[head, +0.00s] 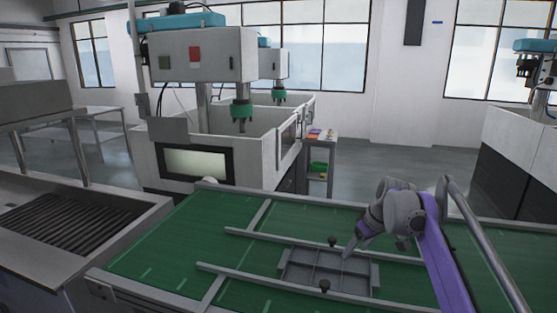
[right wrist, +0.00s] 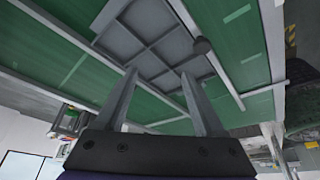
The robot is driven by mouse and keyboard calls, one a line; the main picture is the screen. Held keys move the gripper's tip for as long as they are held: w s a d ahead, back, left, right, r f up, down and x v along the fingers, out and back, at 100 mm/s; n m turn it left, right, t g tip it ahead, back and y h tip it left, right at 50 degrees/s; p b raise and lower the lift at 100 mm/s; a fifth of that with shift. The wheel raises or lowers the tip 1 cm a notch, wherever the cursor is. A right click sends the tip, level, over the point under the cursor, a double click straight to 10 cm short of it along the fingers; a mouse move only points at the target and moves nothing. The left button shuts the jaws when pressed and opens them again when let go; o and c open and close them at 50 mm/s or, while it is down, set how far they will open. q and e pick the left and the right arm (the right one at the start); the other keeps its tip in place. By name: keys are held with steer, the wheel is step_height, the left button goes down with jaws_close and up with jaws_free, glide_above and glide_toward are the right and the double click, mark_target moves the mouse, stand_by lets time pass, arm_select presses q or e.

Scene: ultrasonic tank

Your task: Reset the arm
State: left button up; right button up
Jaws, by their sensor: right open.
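My right arm comes in from the right of the head view. Its gripper (head: 348,250) is over the green table, close to a grey divided tray (head: 298,270). In the right wrist view the two fingers of the right gripper (right wrist: 160,100) are spread apart with nothing between them. The grey tray (right wrist: 140,38) shows beyond the fingertips, with its compartments empty. Two dark knobs stand at the tray's edges, a far one (head: 332,241) and a near one (head: 325,285). My left gripper is not in view.
The green table (head: 150,255) has grey rails (head: 290,241) along both sides of the tray. A machine with a white housing (head: 195,55) stands behind it. A grey sink-like unit (head: 70,225) with a ribbed bottom is at the left. The table's left part is clear.

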steer(key=s+a+f+m+h, duration=0.1)
steer(key=s+f, duration=0.2)
steer(key=s, duration=0.6)
steer(key=s+a+f+m+t, duration=0.1)
steer(key=s+a+f+m, duration=0.1)
steer(key=s, duration=0.6)
steer(key=s+a+f+m+h, duration=0.1)
steer(key=s+f, duration=0.2)
steer(key=s, duration=0.6)
steer(key=s+f+m, duration=0.1)
steer(key=s+f, duration=0.9)
steer(key=s, duration=0.2)
steer(key=shift+s+m+t, duration=0.15)
steer(key=shift+m+t, duration=0.15)
steer(key=shift+m, duration=0.1)
steer(key=shift+r, duration=0.1)
